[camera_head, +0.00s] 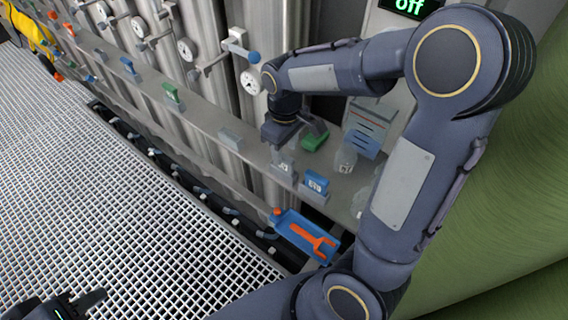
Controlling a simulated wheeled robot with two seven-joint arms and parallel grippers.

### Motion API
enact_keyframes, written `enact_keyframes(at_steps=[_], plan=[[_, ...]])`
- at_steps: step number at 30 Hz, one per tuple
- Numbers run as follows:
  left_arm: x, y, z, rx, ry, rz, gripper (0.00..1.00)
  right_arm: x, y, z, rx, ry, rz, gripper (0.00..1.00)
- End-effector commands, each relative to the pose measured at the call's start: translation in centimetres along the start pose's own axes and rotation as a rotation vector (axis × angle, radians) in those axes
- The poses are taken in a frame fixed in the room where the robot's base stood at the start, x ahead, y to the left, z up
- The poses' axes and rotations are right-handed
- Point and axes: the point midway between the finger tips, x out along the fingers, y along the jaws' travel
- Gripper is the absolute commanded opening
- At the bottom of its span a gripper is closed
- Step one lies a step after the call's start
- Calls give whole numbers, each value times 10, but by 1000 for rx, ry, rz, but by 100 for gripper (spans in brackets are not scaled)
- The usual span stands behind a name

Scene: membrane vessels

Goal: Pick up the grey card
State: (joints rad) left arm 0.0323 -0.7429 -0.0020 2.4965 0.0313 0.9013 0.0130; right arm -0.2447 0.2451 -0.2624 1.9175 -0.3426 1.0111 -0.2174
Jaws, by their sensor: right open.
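What looks like the grey card (283,162), with a pale marking, stands in a small holder on the metal ledge (200,118). A blue card (316,182) with a similar marking stands to its right. My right gripper (281,136) is open, pointing down just above and behind the grey card in the picture. I see no card between its fingers, though the fingertips are small and dark. My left gripper (88,300) is partly in view at the bottom left, over the grating, far from the cards; its opening is unclear.
A green object (314,138) lies close right of my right gripper. A blue slotted rack (368,128) and clear vessels (345,160) stand further right. A blue tray (300,232) with an orange tool is in front. Steel vessels with gauges (251,81) rise behind the ledge.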

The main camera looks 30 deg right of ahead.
Motion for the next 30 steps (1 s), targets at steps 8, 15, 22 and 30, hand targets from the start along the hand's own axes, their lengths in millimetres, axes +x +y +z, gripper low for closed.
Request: enact_keyframes(at_steps=[8,15,22,30], plan=[[0,0,0,0,0,0,36,40,0,3,0,-3,-2,44],[0,0,0,0,0,0,36,47,0,3,2,2,-1,44],[0,0,0,0,0,0,36,47,0,3,2,1,-1,24],[0,0,0,0,0,0,36,46,0,2,2,1,-1,0]])
